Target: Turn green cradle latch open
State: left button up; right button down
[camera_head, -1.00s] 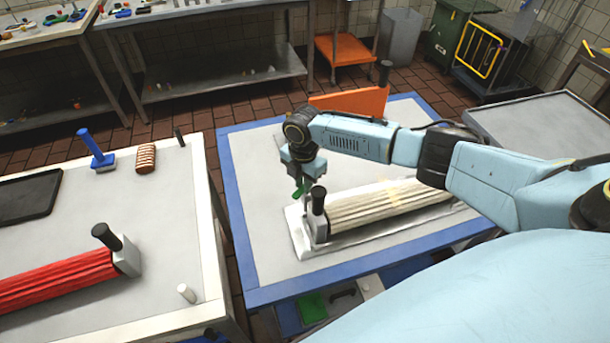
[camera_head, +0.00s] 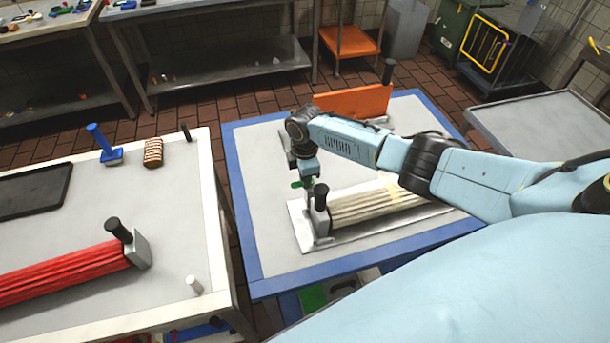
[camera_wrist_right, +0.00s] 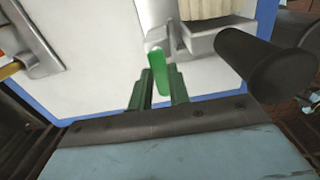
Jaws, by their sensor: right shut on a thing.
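The green latch (camera_wrist_right: 157,58) is a short rounded bar beside the grey end block of the cradle. In the right wrist view its lower end sits between the two green fingers of my right gripper (camera_wrist_right: 158,90), which is shut on it. In the head view my right gripper (camera_head: 308,186) is at the left end of the cradle, and the latch is mostly hidden behind the fingers. The cradle (camera_head: 316,240) is a pale tray holding a cream ribbed roll (camera_head: 375,205), with a black upright handle (camera_head: 320,196) at its end. My left gripper is not in view.
The cradle lies on a blue-edged table (camera_head: 255,160). An orange panel (camera_head: 355,101) stands at its back. The left table (camera_head: 90,215) holds a red ribbed roll (camera_head: 65,273), a blue-handled tool (camera_head: 104,145) and a dark tray (camera_head: 35,192).

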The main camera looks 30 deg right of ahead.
jog(key=shift+d, duration=0.1)
jog(key=c, duration=1.3)
grip_release()
notch_tip(320, 180, up, 13)
jog(key=shift+r, duration=0.2)
